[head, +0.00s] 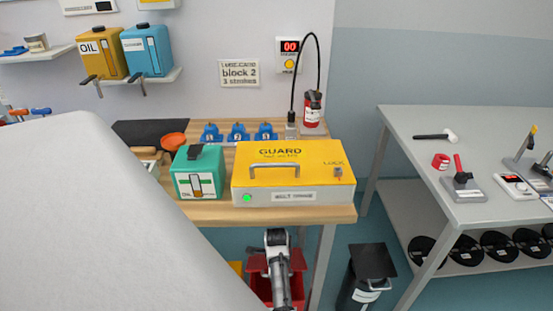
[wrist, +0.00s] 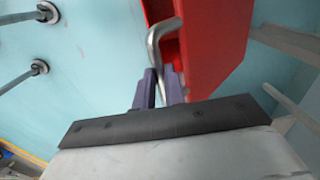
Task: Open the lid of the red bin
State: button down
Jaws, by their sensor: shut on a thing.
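The red bin (head: 298,262) stands below the front edge of the wooden workbench in the head view, partly hidden behind my arm. In the wrist view a red panel of it (wrist: 215,45) fills the upper middle, with a bent metal handle (wrist: 153,42) at its left edge. My gripper (wrist: 162,84) is shut on this handle, with its two dark purple fingers around the bar. In the head view my arm covers the fingertips. I cannot tell from these views how far the lid stands open.
The workbench (head: 215,211) above carries a yellow guard box (head: 300,188) and a green oil box (head: 198,172). A dark bin (head: 365,277) with a black lid stands right of the red bin. A grey table (head: 420,130) is farther right. A large pale surface covers the lower left.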

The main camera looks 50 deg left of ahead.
jog(key=shift+w+a+r, duration=0.55)
jog(key=shift+a, duration=0.05)
jog(key=c, duration=1.5)
grip_release()
jog(key=shift+a+f, duration=0.1)
jog(key=shift+f, duration=0.15)
jog(key=shift+o, duration=0.2)
jog(key=shift+r, duration=0.1)
jog(key=shift+s, duration=0.1)
